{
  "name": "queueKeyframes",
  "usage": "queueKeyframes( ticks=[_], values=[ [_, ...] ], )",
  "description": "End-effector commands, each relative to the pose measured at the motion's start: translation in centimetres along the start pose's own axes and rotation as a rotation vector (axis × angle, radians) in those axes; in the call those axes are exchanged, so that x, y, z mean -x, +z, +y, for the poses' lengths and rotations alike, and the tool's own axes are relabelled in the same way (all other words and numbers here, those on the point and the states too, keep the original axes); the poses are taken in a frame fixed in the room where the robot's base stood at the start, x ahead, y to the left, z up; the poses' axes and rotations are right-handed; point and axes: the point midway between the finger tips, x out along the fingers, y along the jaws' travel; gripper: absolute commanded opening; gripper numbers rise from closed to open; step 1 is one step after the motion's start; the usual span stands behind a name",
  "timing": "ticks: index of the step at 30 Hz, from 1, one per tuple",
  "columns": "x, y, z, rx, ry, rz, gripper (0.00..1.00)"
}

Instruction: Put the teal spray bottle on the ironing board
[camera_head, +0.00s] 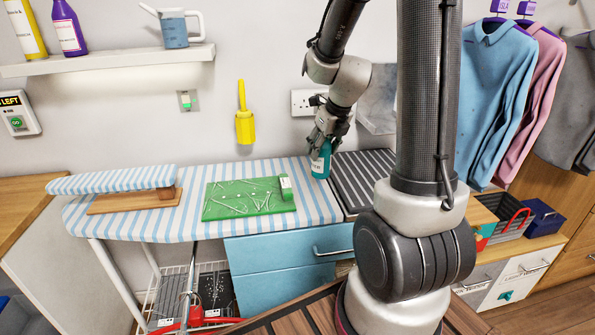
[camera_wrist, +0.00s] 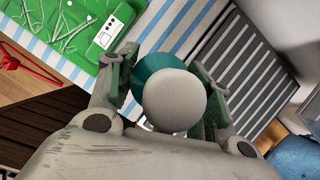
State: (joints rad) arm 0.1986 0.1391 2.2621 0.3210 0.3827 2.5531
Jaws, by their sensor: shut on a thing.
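The teal spray bottle (camera_head: 321,160) is upright in my gripper (camera_head: 326,142), at the right end of the striped ironing board (camera_head: 310,207). In the wrist view the bottle's teal body (camera_wrist: 160,66) and round pale top lie between the two fingers of my gripper (camera_wrist: 168,92). The fingers are shut on it. The bottle's base appears at or just above the board's right edge, beside the dark ridged surface. I cannot tell whether it touches the board, which also shows in the wrist view (camera_wrist: 70,68).
A green mat (camera_head: 222,211) with several thin pale items lies mid-board. A small striped sleeve board (camera_head: 115,180) stands at the left end. The dark ridged surface (camera_head: 362,180) adjoins the right end. Striped cloth between mat and ridged surface is clear.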

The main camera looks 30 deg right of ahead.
Motion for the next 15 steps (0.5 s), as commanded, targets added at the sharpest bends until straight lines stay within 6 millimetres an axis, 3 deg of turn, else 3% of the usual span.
queueKeyframes(
  ticks=[12, 15],
  values=[
    [-5.1, -2.1, 0.0, -0.003, 0.001, 0.001, 0.17],
    [-5.5, -2.2, -0.1, -0.002, -0.001, -0.001, 0.17]
  ],
)
